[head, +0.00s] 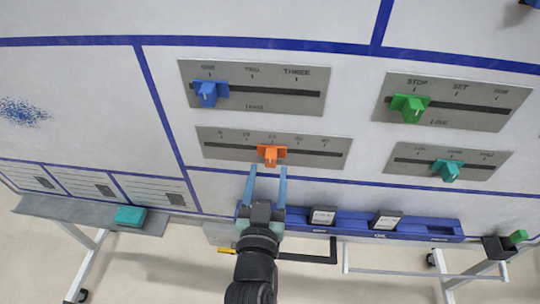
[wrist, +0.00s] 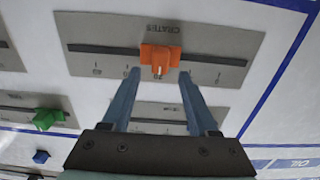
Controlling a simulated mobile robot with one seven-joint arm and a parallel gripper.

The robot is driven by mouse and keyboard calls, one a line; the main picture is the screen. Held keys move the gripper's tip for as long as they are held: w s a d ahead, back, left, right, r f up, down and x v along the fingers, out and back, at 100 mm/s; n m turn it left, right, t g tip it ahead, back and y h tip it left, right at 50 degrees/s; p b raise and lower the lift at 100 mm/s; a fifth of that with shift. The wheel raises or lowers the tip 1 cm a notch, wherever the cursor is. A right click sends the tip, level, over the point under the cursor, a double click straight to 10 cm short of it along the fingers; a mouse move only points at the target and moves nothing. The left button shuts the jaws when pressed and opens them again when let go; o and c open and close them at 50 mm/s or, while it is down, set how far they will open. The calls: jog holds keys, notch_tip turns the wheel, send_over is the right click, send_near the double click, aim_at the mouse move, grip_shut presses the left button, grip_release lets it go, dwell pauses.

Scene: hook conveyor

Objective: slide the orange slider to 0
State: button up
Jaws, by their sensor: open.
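The orange slider (head: 271,155) stands at about the middle mark, 20, of its grey plate (head: 325,160). In the head view the plate's 0 end is at the left. The slider also shows in the wrist view (wrist: 160,58), where the plate, lettered CRATES, is upside down and 0 lies at the right. My gripper (head: 268,169) is open, its two blue fingers pointing at the slider from below. In the wrist view the fingertips (wrist: 159,74) flank the slider's knob with gaps on both sides. Whether they reach around its depth I cannot tell.
A blue slider (head: 207,93) sits above, a green slider (head: 410,107) and a teal slider (head: 446,170) to the right. A blue rail (head: 345,227) with two dark-framed cards runs below. A teal block (head: 130,215) lies on the grey ledge (head: 70,209) at left.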

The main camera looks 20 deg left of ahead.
aim_at(270, 161)
jog(key=shift+p+x, duration=0.3)
jog(key=shift+x, duration=1.7)
grip_shut()
